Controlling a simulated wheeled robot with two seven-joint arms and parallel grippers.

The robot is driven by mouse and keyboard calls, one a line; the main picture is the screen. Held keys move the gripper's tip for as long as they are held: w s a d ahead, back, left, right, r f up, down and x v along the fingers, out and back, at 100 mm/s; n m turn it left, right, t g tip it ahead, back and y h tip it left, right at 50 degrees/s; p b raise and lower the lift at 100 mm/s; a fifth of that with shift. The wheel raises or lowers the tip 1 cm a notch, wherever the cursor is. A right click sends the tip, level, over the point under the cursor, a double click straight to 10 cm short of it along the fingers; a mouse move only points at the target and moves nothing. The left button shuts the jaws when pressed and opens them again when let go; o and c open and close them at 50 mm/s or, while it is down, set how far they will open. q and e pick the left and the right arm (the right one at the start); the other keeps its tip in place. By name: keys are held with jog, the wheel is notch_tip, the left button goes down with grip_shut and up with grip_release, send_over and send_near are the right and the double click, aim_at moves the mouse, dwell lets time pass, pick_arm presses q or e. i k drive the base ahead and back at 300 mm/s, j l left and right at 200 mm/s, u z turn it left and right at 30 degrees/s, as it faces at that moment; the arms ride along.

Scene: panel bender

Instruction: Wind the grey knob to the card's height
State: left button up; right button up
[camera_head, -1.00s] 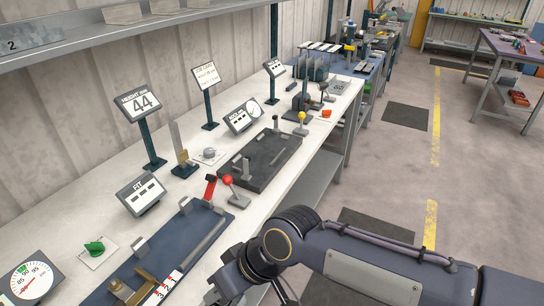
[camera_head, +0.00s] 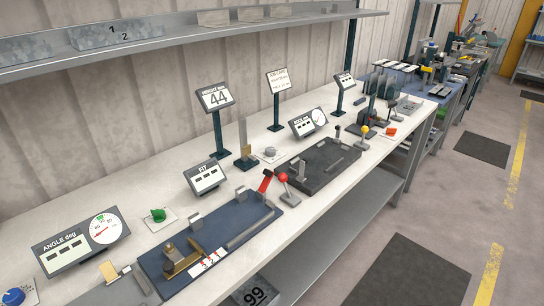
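The grey knob (camera_head: 269,152) sits on a small white plate on the bench top. Left of it stands an upright metal post with a brass-coloured slider (camera_head: 246,152) on a dark base. Behind them, the height display (camera_head: 216,97) on a dark stand reads 44. The white card (camera_head: 277,80) stands on its own post to the right; its heading looks like a job card, but its smaller lines are too blurred to read. Neither of my grippers is in view, and nothing touches the knob.
A dark fixture block (camera_head: 320,165) lies right of the knob. In front are a red-handled lever (camera_head: 265,181), a red ball lever (camera_head: 283,178) and a blue fixture plate (camera_head: 228,228). The FIT display (camera_head: 205,176) stands left. A shelf (camera_head: 180,40) runs above the bench.

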aim_at(270, 151)
jog(key=i+l+u, duration=0.15)
jog(key=u, duration=0.65)
jog(key=i+l+u, duration=0.15)
jog(key=l, duration=0.25)
jog(key=i+l+u, duration=0.15)
jog(key=l, duration=0.25)
jog(key=i+l+u, duration=0.2)
jog(key=l, duration=0.25)
jog(key=l+u, duration=0.15)
jog(key=l, duration=0.25)
jog(key=i+l, duration=0.1)
jog(key=l, duration=0.45)
